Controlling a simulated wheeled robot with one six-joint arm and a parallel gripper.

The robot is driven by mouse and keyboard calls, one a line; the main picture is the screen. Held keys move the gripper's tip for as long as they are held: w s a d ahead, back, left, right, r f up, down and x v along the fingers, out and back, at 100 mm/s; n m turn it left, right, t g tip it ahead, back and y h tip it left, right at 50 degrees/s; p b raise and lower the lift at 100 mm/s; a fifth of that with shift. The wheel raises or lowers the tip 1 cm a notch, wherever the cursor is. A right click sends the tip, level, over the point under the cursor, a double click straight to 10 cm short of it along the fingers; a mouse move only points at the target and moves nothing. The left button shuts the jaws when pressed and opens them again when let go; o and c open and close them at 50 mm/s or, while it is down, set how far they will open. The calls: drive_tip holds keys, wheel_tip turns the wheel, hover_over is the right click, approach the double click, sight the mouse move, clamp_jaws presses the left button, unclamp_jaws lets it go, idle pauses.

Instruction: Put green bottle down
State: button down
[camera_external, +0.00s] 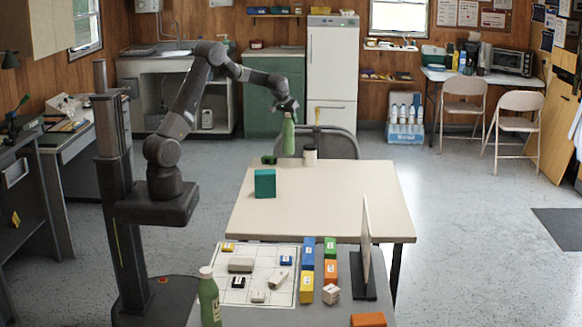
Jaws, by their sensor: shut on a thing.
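My gripper (288,106) points down and is shut on the top of a green bottle (288,138). The bottle hangs upright at the far edge of the cream table (325,205), in front of the dark chair. I cannot tell whether its base touches the table.
A small white cup (310,155) stands right of the held bottle, and a dark green object (269,160) lies left of it. A teal box (265,183) stands nearer. The cream table's middle and right are clear. Blocks and an upright panel (366,245) occupy the near table.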

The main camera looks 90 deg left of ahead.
sight(291, 133)
drive_tip(key=shift+f+p, duration=0.35)
drive_tip(key=shift+f, duration=3.75)
drive_tip(key=c, duration=1.1)
unclamp_jaws()
drive_tip(key=shift+o, duration=0.2)
drive_tip(key=shift+r, duration=0.1)
drive_tip(key=shift+d+r, duration=0.1)
drive_tip(key=shift+r, duration=0.1)
drive_tip(key=b+v, duration=0.1)
drive_tip(key=v, duration=1)
drive_tip(key=shift+d+r, duration=0.15)
drive_tip(key=shift+r, duration=0.1)
